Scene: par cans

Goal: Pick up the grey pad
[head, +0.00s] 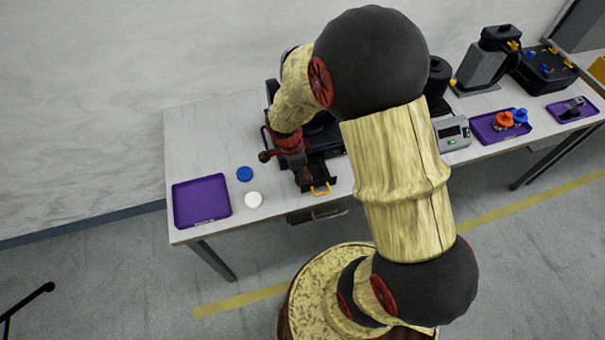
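I cannot make out a grey pad for certain. A small grey-and-black item (573,107) lies on the far right purple tray, too small to identify. My gripper (288,168), reddish brown, hangs over the left part of the table at the front of a black machine (325,143). It is beside a black drawer-like part (319,176) with a yellow handle. My own arm hides much of the machine and the table's middle. Whether the fingers are open or hold anything is not clear.
An empty-looking purple tray (201,201), a blue disc (244,174) and a white disc (253,199) lie at left. A grey scale-like device (452,133) and a purple tray with orange and blue parts (483,129) are right of my arm. Black machines stand at the back right.

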